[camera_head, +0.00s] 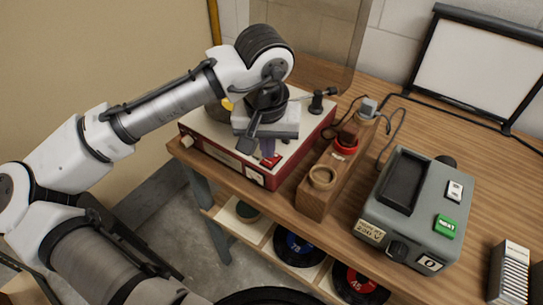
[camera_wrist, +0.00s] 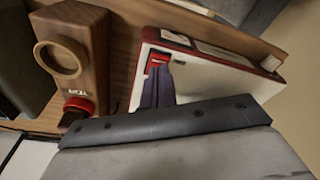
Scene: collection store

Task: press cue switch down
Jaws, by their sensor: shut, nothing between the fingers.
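The red cue switch (camera_head: 270,161) sits near the front right corner of the record player (camera_head: 209,138), a box with a pale top and dark red sides. In the wrist view, the cue switch (camera_wrist: 157,59) shows just beyond the fingertips. My gripper (camera_head: 268,152) is shut and empty, with its fingers pointing down at the switch; the fingers also show in the wrist view (camera_wrist: 158,75). The tips partly cover the switch. I cannot tell whether they touch it or how far it is tipped. My arm hides much of the player's top.
A wooden block (camera_head: 313,196) with a round ring and a red collar stands close right of the player. A grey projector-like box (camera_head: 415,205) with a green NEXT button is farther right. Records (camera_head: 296,246) lie on the shelf below. A framed white screen (camera_head: 478,68) stands behind.

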